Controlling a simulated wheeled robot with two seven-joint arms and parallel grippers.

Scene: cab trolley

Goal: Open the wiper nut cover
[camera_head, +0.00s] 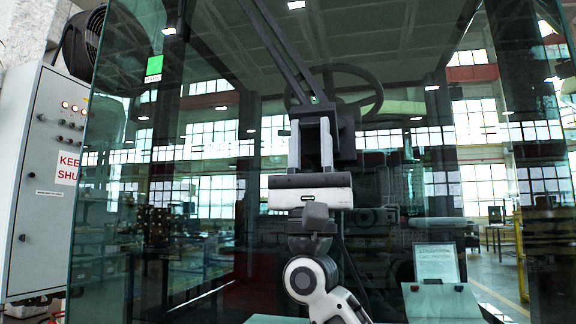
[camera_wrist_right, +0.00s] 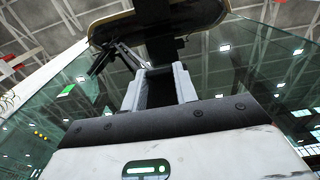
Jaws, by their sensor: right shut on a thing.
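In the right wrist view the fingers (camera_wrist_right: 158,72) stand on either side of this dark part, and the wiper arm (camera_wrist_right: 101,62) slants at the left. The fingers and palm hide part of the cover, so I cannot tell its hinge angle. My left gripper is out of view.
The cab's front glass (camera_head: 210,150) fills the middle, with reflections of the hall. A steering wheel (camera_head: 372,90) shows behind it. A grey control cabinet (camera_head: 38,170) stands at the left. A yellow post (camera_head: 521,255) is at the right.

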